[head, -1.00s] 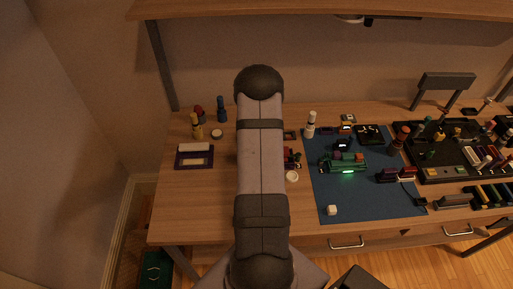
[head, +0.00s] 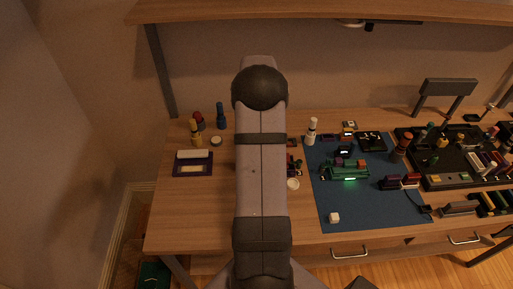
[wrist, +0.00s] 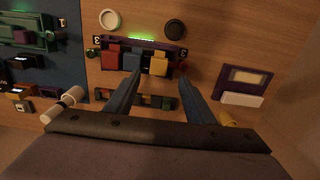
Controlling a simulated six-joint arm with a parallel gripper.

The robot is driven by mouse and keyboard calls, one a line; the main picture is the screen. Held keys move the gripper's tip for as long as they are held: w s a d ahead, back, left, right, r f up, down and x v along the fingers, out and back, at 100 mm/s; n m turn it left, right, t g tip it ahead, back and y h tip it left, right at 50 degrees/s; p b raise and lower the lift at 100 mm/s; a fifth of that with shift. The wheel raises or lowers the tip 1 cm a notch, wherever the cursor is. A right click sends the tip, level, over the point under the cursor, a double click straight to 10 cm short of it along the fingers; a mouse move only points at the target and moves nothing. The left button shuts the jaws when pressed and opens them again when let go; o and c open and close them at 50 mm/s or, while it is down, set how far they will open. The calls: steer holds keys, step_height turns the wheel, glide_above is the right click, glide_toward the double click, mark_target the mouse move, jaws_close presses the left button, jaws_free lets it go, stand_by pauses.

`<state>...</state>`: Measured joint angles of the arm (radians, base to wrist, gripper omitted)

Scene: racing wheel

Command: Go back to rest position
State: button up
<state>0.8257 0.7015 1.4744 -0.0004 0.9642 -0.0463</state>
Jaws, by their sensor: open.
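My gripper (wrist: 160,66) shows in the wrist view as two blue fingers spread apart with nothing between them. It is above the wooden desk, over a dark rack (wrist: 140,58) that holds red, blue and yellow blocks. A green light strip (wrist: 143,40) glows along the rack. I cannot tell the exact height of the fingertips over the rack. In the head view my arm runs up the middle of the picture and hides the gripper and most of the rack.
A blue mat (head: 330,205) bears a green device (head: 345,170) and a white cube (head: 334,217). A purple frame (head: 193,163) lies at the left, with upright bottles behind it. A shelf (head: 320,10) overhangs the back. The desk's front left is clear.

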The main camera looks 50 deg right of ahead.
steer(key=shift+r, duration=0.1)
stand_by(0.6)
steer(key=shift+w+d, duration=0.35)
steer(key=shift+g+y, duration=0.4)
steer(key=s+a+f, duration=0.2)
steer(key=a, duration=0.1)
steer(key=s+a+f, duration=0.2)
steer(key=s+f, duration=0.1)
steer(key=shift+s+a+f, duration=0.2)
steer(key=shift+a+f, duration=0.15)
steer(key=shift+a, duration=0.05)
steer(key=s+a+r+n, duration=0.2)
steer(key=s+a, duration=0.1)
steer(key=a, duration=0.5)
steer(key=s+a+r+n+g, duration=0.1)
steer(key=s+a, duration=0.3)
steer(key=a, duration=0.4)
steer(key=s+a+r+n, duration=0.2)
steer(key=s+a, duration=0.1)
steer(key=a, duration=0.6)
steer(key=w+a+r+n+t, duration=0.1)
steer(key=w+a+r+n, duration=0.2)
steer(key=a+n, duration=0.1)
steer(key=shift+w+a+r+t+h, duration=0.3)
steer(key=shift+a+r+t+h, duration=0.1)
steer(key=shift+a, duration=0.5)
